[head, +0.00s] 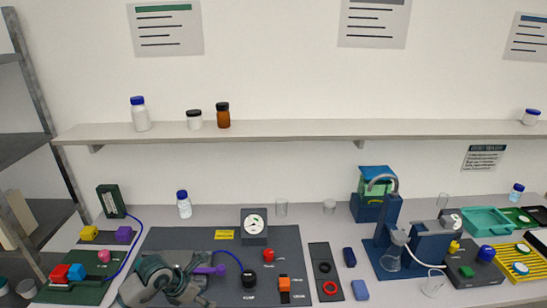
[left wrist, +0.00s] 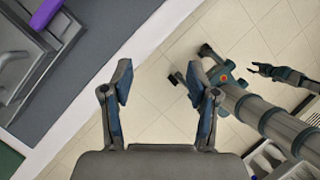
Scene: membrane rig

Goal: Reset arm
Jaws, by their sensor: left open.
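My left gripper (left wrist: 160,80) is open and empty in the left wrist view, its two fingers apart over the tiled floor, beyond the table's pale edge. In the head view my left arm (head: 158,277) is low at the left front, over the dark rig mat (head: 185,240). It partly hides the rig beside a purple handle (head: 209,270). The purple part (left wrist: 47,14) also shows at the top left of the left wrist view, on grey metal.
A gauge (head: 254,224) stands at the mat's back, with a black knob (head: 249,279) in front. A green mat with coloured blocks (head: 68,272) lies at left. A blue stand with a glass flask (head: 391,256) and a yellow rack (head: 515,262) are at right. A shelf (head: 300,130) runs above.

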